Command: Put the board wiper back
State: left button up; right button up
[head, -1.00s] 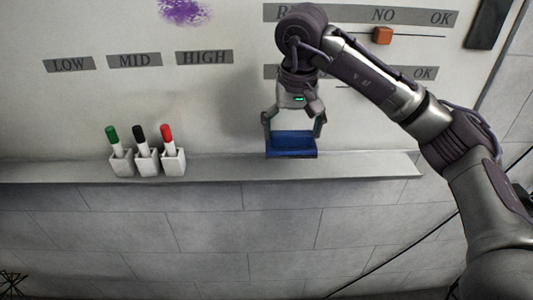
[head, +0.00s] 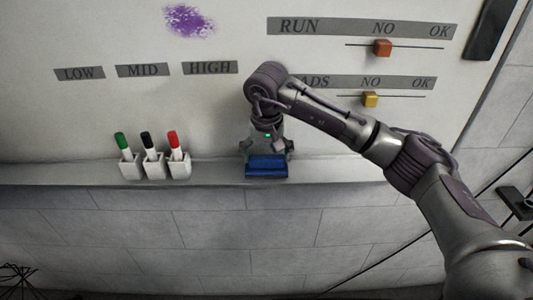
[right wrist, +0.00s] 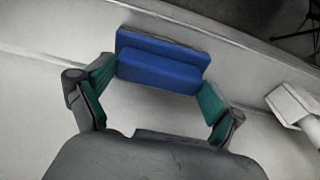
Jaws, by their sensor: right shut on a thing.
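The board wiper (head: 266,169) is a blue block. In the head view it is at the ledge (head: 335,172) below the whiteboard, right of the marker holders. My right gripper (head: 266,155) is above it, shut on it. The right wrist view shows the blue wiper (right wrist: 160,68) between the two green-padded fingers, with a thin dark layer on its far side. I cannot tell whether its underside touches the ledge. My left gripper is not in view.
Three white holders (head: 154,167) with green, black and red markers stand left of the wiper on the ledge. A purple scribble (head: 189,21) is on the board. Orange (head: 382,48) and yellow (head: 370,100) sliders sit at upper right. The ledge between holders and wiper is clear.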

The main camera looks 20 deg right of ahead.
aim_at(267, 172)
jog(key=shift+f, duration=0.1)
jog(key=o, duration=0.9)
jog(key=shift+c, duration=0.2)
jog(key=shift+r, duration=0.4)
notch_tip(267, 172, up, 11)
jog(key=s+b, duration=0.1)
jog(key=b, duration=0.1)
jog(key=shift+s+a+r+b, duration=0.2)
jog(key=shift+s+a+b, duration=0.05)
jog(key=shift+s+b, duration=0.15)
